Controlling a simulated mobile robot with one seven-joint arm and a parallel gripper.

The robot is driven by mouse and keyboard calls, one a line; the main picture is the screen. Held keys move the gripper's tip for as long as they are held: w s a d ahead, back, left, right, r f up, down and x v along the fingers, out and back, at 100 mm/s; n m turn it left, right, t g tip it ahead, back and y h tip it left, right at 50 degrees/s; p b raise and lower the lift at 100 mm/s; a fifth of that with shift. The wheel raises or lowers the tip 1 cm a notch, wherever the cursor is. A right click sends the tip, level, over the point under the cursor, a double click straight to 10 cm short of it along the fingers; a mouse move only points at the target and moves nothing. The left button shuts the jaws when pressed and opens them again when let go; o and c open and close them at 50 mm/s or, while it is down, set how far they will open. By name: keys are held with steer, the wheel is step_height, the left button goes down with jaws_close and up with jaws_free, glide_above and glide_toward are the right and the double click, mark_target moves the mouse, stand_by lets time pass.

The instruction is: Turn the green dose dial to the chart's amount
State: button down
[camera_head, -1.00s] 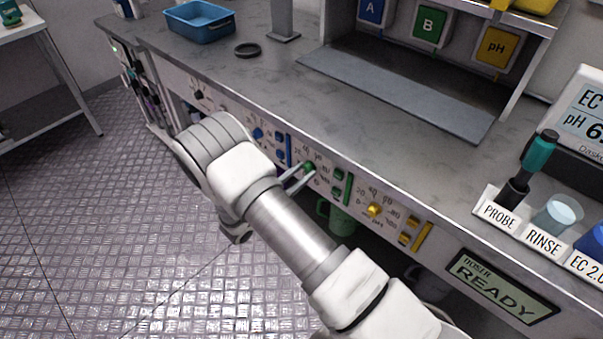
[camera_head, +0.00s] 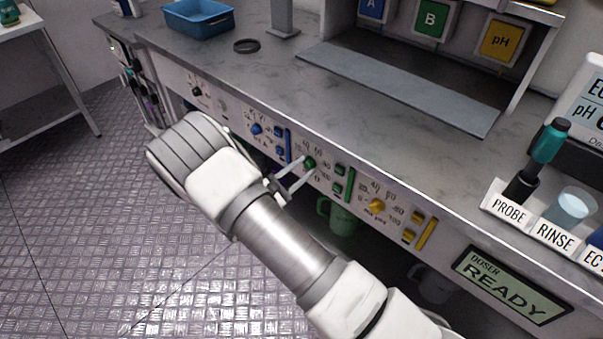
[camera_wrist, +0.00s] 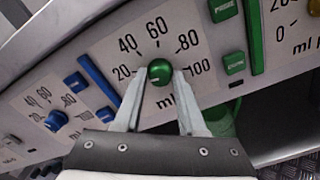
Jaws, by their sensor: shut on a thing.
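The green dose dial (camera_wrist: 159,70) is a round knob on the sloping white panel, with a scale of 20, 40, 60, 80 and 100 ml around it. In the head view the dial (camera_head: 310,163) sits between the blue and yellow dials. My gripper (camera_wrist: 160,77) is shut on the green dial, one finger on its left and one on its right. A small pale mark shows low on the knob's face, toward the left; its exact reading is hard to tell. My gripper's thin fingers (camera_head: 300,172) also reach the dial in the head view. I cannot make out a dose chart.
The blue dial (camera_wrist: 56,120) is left of the green one, and the yellow dial (camera_head: 377,206) right. Green buttons (camera_wrist: 234,63) sit right of the scale. A green mug (camera_head: 342,217) is below the panel. A display (camera_head: 513,284) reads "DOSER READY". Probe and rinse holders stand at right.

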steer(key=m+b, duration=0.2)
steer(key=m, duration=0.1)
steer(key=m+b, duration=0.2)
steer(key=m, duration=0.1)
steer(key=shift+f+m, duration=0.2)
steer(key=shift+m, duration=0.1)
steer(key=m+b, duration=0.3)
steer(key=m, duration=0.1)
steer(key=shift+r+m, duration=0.1)
steer(key=shift+m, duration=0.3)
steer(key=shift+r+b, duration=0.1)
steer(key=shift+b, duration=0.2)
steer(key=c, duration=0.5)
jaws_free()
steer(key=p+v, duration=0.3)
steer(key=v, duration=1.4)
steer(key=shift+s, duration=0.2)
steer(key=shift+a+r, duration=0.1)
steer(key=shift+r, duration=0.05)
